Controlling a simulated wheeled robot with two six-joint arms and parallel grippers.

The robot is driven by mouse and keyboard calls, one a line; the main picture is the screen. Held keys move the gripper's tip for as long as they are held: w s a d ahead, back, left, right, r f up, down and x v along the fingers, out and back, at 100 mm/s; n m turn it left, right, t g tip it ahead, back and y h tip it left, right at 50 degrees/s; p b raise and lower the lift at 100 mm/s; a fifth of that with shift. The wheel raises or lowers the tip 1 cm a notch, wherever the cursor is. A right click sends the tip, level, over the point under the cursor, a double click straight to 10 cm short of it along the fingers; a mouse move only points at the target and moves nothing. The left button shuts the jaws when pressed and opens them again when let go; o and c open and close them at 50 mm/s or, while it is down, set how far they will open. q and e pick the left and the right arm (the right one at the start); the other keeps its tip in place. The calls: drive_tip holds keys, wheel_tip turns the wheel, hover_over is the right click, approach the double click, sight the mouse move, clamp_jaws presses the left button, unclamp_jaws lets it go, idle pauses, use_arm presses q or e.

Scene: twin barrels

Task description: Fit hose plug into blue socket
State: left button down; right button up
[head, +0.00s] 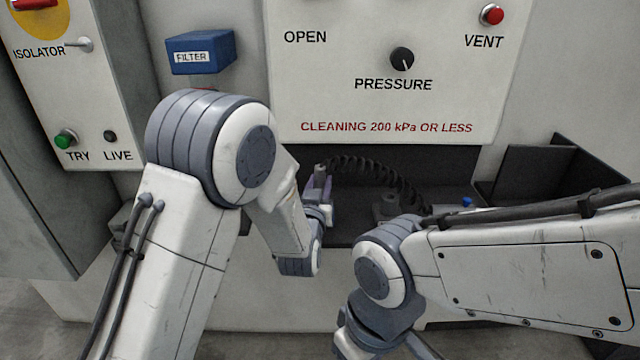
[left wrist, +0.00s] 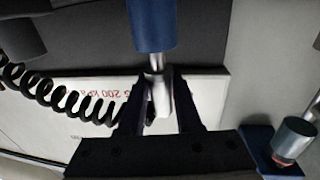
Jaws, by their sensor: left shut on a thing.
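My left gripper (head: 319,190) is in front of the dark shelf below the white panel, partly hidden by its own arm. A silver fitting (left wrist: 294,136) with a red ring is on the blue block in the wrist view.
The white pressure panel (head: 385,105) stands behind. The coiled hose (head: 375,168) crosses the dark shelf to the right. A dark open bin (head: 545,170) is at the right. My right arm spans the lower right; its fingertips are out of the frame.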

use_arm(q)
drive_tip(key=shift+f+b, duration=1)
drive_tip(key=shift+f, duration=0.15)
drive_tip(key=c, duration=0.5)
unclamp_jaws()
drive_tip(key=s, duration=0.5)
drive_tip(key=s+a+b, duration=0.1)
drive_tip(key=s, duration=0.1)
drive_tip(key=shift+s, duration=0.35)
drive_tip(key=s, duration=0.1)
drive_tip(key=s+p, duration=0.1)
drive_tip(key=shift+s+a, duration=0.3)
drive_tip(key=shift+s, duration=0.05)
drive_tip(key=shift+r, duration=0.1)
